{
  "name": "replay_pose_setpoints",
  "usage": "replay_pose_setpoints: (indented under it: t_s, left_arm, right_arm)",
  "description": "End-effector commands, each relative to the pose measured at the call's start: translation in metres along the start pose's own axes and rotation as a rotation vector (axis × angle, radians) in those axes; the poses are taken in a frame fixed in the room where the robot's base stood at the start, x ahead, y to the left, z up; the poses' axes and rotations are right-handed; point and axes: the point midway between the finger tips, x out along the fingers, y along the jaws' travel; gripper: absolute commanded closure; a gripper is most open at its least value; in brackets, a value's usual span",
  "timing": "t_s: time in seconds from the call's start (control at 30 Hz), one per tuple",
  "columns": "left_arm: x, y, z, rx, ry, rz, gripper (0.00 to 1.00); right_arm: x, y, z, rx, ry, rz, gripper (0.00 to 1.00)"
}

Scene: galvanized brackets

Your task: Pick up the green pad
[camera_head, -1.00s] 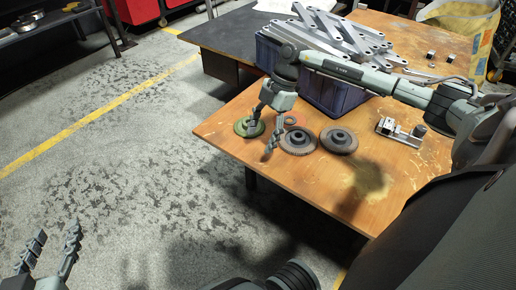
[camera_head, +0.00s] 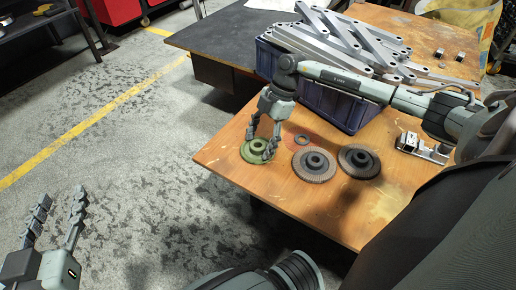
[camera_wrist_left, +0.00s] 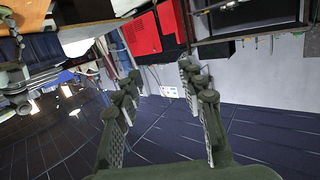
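The green pad (camera_head: 246,152) is a round disc with a raised hub, lying flat near the left edge of the wooden table in the head view. My right gripper (camera_head: 259,146) is down at it, with one finger on either side of the hub. The fingers look apart; whether they touch the pad cannot be told. My left gripper (camera_head: 58,208) is open and empty over the floor at lower left. Its spread fingers also show in the left wrist view (camera_wrist_left: 160,95), with nothing between them.
On the wooden table (camera_head: 300,210) are two dark grinding discs (camera_head: 314,174) (camera_head: 358,172), a small ring (camera_head: 301,140) and a metal fixture (camera_head: 424,150). A blue crate (camera_head: 330,105) of metal brackets (camera_head: 345,40) stands behind. The table's front is clear.

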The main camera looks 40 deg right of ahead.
Motion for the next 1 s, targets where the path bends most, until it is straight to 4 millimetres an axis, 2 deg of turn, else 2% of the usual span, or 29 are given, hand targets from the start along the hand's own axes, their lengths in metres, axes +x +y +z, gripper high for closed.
replay_pose_setpoints:
  t_s: [0.07, 0.43, 0.77, 0.87, 1.0]
  left_arm:
    - [0.000, 0.000, 0.000, 0.000, 0.000, 0.000, 0.60]
    - [0.000, 0.000, 0.000, 0.001, -0.001, 0.000, 0.60]
    - [0.000, -0.001, 0.001, 0.001, -0.009, -0.001, 0.60]
    - [-0.001, -0.003, 0.007, 0.005, -0.042, -0.007, 0.60]
    - [-0.004, -0.014, 0.026, 0.016, -0.133, -0.027, 0.60]
  right_arm:
    - [0.000, 0.000, 0.000, 0.000, 0.000, 0.000, 0.45]
    - [0.000, 0.000, 0.000, 0.000, 0.000, 0.000, 0.90]
    - [-0.005, 0.001, -0.001, 0.000, -0.001, 0.002, 0.90]
    - [-0.013, 0.001, -0.004, -0.001, -0.001, 0.003, 0.90]
    - [-0.033, 0.001, -0.013, -0.001, -0.001, 0.003, 0.90]
